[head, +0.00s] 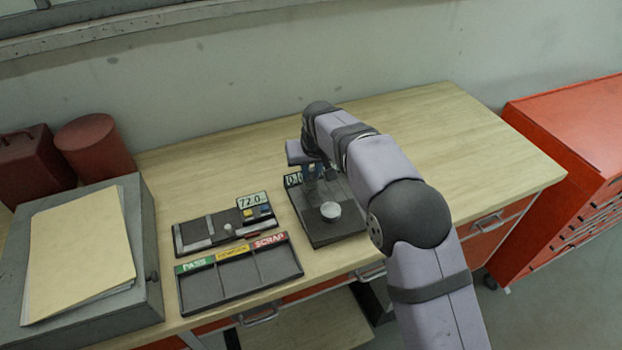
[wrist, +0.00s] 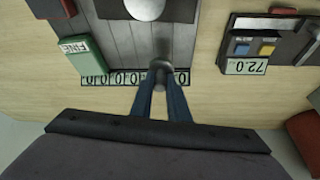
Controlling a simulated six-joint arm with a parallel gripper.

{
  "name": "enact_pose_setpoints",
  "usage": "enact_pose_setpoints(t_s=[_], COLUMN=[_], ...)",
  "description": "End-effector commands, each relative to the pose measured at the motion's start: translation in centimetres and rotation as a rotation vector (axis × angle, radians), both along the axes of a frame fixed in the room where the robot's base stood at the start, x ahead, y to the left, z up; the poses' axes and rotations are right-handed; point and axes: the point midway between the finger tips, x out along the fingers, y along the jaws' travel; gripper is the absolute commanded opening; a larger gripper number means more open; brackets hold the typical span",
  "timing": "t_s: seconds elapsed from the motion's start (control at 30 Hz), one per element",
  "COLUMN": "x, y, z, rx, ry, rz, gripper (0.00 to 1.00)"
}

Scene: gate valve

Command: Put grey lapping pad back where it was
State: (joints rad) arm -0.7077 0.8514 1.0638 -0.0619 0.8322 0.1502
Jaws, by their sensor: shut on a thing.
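My gripper (wrist: 161,88) has its two blue fingers closed on a small round grey piece, which looks like the grey lapping pad (wrist: 160,70). In the wrist view the pad appears over the numbered edge of a grey rack (wrist: 120,42), in line with its right-hand slots. I cannot tell whether the pad touches the rack. In the head view my gripper (head: 312,180) is above the back part of the dark board (head: 335,236), and the pad cannot be made out.
A silver round part (head: 330,209) stands on the board's front. Left are a gauge tray (head: 190,238) marked 72.0 and a PASS/SCRAP sorting tray (head: 202,290). The bench's right side is clear.

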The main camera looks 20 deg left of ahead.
Motion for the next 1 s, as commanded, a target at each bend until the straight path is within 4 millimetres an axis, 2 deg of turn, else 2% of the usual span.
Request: enact_pose_setpoints(t_s=[0.13,0.4,0.83,0.87,0.93,1.0], x=[0.0,0.0,0.0,0.0,0.0,0.0], y=[0.0,0.0,0.0,0.0,0.0,0.0], z=[-0.7,-3.5,-4.1,-4.1,-4.0,-4.1], rx=[-0.001,0.000,0.001,0.000,0.000,0.000], ry=[0.001,0.000,0.000,0.000,0.000,0.000], rz=[0.000,-0.001,0.000,0.000,0.000,0.000], gripper=[0.00,0.00,0.00,0.17,0.34,0.34])
